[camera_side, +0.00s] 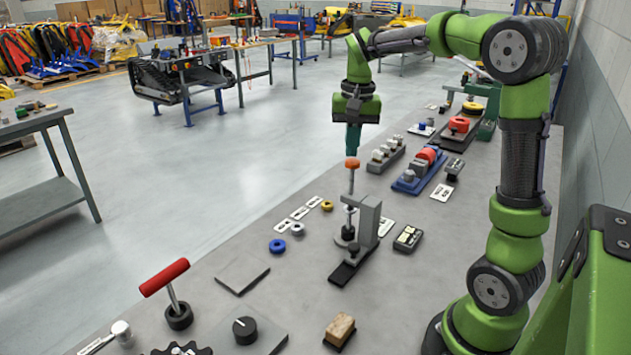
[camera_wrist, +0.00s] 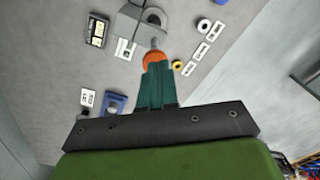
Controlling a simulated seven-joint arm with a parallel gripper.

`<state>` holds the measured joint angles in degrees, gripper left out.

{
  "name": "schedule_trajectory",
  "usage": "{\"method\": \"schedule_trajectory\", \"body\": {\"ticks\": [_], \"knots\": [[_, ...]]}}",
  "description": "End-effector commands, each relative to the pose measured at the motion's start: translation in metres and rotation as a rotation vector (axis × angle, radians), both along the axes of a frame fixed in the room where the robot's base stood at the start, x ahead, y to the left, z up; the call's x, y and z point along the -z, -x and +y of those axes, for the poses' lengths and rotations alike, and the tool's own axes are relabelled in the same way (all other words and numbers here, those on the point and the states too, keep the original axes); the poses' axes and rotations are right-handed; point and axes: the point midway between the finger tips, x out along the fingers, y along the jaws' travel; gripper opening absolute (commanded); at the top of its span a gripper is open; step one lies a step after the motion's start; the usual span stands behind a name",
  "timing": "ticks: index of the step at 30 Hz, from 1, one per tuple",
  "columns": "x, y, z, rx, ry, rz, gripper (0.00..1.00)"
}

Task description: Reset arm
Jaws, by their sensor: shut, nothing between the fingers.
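My green arm reaches over the grey bench (camera_side: 240,240) from the right, with my gripper (camera_side: 352,150) pointing down. Its teal fingers are together with nothing between them. The fingertips are just above the orange knob (camera_side: 352,163) on the lever of a grey toggle clamp (camera_side: 366,222); I cannot tell whether they touch it. In the wrist view, my gripper (camera_wrist: 157,68) partly covers the orange knob (camera_wrist: 152,58), and the grey clamp (camera_wrist: 148,22) lies beyond it.
A red-handled lever (camera_side: 165,278), a black dial (camera_side: 245,328) and a wooden-topped brush (camera_side: 340,328) stand at the front. Blue (camera_side: 277,246) and yellow (camera_side: 327,205) rings lie left of the clamp. A blue tray (camera_side: 418,175) and other fixtures stand behind. The aisle floor is clear.

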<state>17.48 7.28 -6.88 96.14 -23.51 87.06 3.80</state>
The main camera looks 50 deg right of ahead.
Motion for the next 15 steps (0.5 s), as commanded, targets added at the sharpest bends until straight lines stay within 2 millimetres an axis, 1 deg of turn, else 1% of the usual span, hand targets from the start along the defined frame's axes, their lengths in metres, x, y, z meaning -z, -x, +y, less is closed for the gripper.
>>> {"method": "schedule_trajectory", "body": {"ticks": [1,5,9,12,15], "knots": [[0.000,0.006,0.015,-0.053,-0.002,-0.042,0.00],[0.000,0.025,0.060,-0.197,0.002,-0.174,0.00],[0.001,0.054,0.110,-0.343,0.010,-0.326,0.00],[0.005,0.077,0.141,-0.429,0.016,-0.428,0.00],[0.008,0.097,0.162,-0.492,0.020,-0.505,0.00]]}}
